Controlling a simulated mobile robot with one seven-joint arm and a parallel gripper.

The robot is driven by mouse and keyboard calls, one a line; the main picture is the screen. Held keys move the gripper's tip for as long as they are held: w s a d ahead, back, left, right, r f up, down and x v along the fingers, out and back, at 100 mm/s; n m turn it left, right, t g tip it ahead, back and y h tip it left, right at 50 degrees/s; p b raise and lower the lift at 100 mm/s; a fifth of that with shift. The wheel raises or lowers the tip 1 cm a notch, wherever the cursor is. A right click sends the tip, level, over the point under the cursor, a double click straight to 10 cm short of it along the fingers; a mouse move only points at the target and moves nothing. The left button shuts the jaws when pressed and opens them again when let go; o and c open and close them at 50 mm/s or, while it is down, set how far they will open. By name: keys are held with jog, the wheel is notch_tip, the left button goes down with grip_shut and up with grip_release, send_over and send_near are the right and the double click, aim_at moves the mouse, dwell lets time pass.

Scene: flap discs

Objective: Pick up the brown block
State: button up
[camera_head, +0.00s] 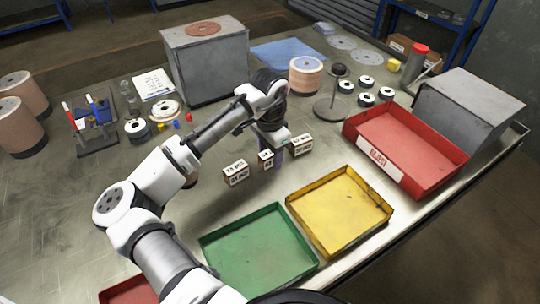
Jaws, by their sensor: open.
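I cannot make out a brown block for certain.
A green tray (203,246), a yellow tray (322,252) and a red bin (452,172) line the front. Grey boxes (208,68) and (470,105) stand at the back and right. A stand (331,108) is near my gripper. Tan cylinders (24,95) stand left.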

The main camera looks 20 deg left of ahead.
aim_at(270, 152)
jog(key=c, duration=1.1)
jog(key=shift+r+b, duration=2.15)
jog(key=shift+r, duration=6.75)
